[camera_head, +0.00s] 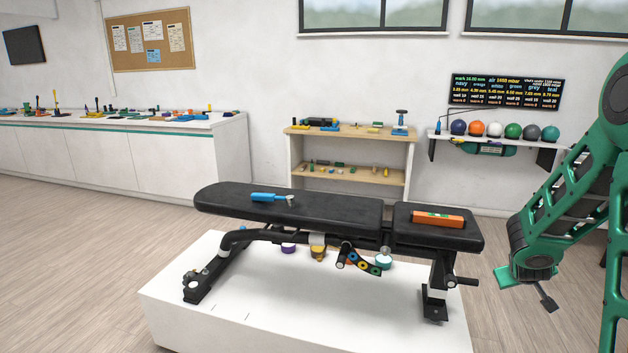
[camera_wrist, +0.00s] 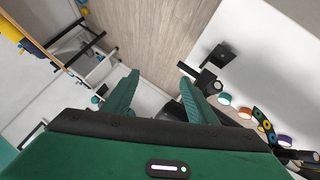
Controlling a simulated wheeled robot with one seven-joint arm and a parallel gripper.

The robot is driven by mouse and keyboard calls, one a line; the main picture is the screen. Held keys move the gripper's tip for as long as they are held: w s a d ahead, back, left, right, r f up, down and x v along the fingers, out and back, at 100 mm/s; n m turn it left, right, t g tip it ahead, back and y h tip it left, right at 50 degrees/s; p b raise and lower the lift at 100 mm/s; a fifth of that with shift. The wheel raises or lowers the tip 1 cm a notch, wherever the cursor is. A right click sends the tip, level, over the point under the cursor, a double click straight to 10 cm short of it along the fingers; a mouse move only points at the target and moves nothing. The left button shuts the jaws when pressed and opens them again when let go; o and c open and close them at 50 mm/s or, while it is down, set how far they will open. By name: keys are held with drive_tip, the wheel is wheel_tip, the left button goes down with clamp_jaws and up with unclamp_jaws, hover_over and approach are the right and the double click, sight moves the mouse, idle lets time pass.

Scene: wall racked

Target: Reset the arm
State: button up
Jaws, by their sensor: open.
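My gripper shows in the wrist view (camera_wrist: 158,98) with its two green fingers apart and nothing between them. In the head view my green arm comes in from the right edge and hangs bent, with the gripper end (camera_head: 535,285) low to the right of the bench. The gripper touches nothing that I can see. Wood floor and part of a white surface lie beyond the fingers in the wrist view.
A black weight bench (camera_head: 290,208) stands on a white plinth (camera_head: 230,320), bearing a blue-handled tool (camera_head: 268,197) and an orange level (camera_head: 438,220). Behind are a wooden shelf unit (camera_head: 350,132) and a wall rack (camera_head: 490,138) with coloured balls. Floor at left is clear.

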drive_tip(key=s+a+r+m+g+y, duration=0.2)
drive_tip(key=s+a, duration=0.3)
drive_tip(key=s, duration=0.7)
drive_tip(key=s+a+r+m+g+y, duration=0.2)
drive_tip(key=s+a+r, duration=0.3)
drive_tip(key=s, duration=0.7)
drive_tip(key=s+a+r+m+g+y, duration=0.2)
drive_tip(key=s+a, duration=0.3)
drive_tip(key=s, duration=0.8)
drive_tip(key=shift+a+r+g, duration=0.2)
drive_tip(key=shift+r+g, duration=0.4)
drive_tip(key=shift+r, duration=0.25)
drive_tip(key=shift+w+f, duration=0.25)
drive_tip(key=shift+w, duration=0.35)
